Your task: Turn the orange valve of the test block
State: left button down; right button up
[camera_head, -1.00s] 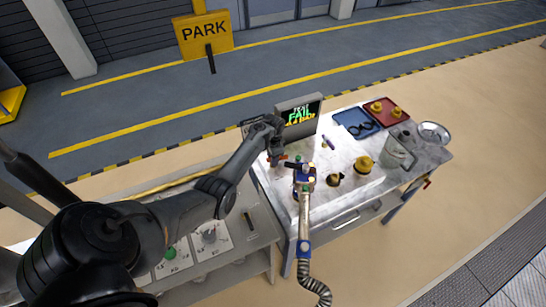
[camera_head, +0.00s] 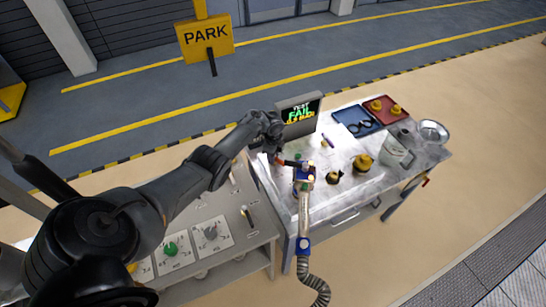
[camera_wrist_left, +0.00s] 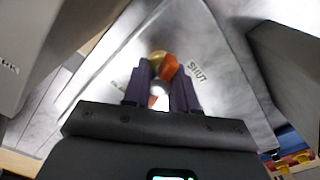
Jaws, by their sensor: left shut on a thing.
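The orange valve (camera_wrist_left: 168,67) shows between the dark fingers of my left gripper (camera_wrist_left: 160,92) in the left wrist view. The fingers are shut on it, and they hide part of the valve. Beside it is a brass part, and the pale plate below carries the word "SHUT". In the head view my left gripper (camera_head: 277,156) is low over the left part of the worktable, just left of the test block's blue hose coupling (camera_head: 304,176). The valve is mostly hidden there. My right gripper is not in view.
A monitor (camera_head: 300,114) showing "FAIL" stands close behind my left gripper. A grey hose (camera_head: 304,215) hangs over the table's front edge.

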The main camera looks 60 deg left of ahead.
pick_arm(q)
jog(key=shift+m+b, duration=0.65)
jog(key=shift+m, duration=1.35)
jog(key=c, duration=0.9)
grip_release()
notch_tip(320, 180, up, 11)
jog(key=p, duration=0.3)
jog(key=shift+p, duration=0.3)
jog(key=shift+f, duration=0.1)
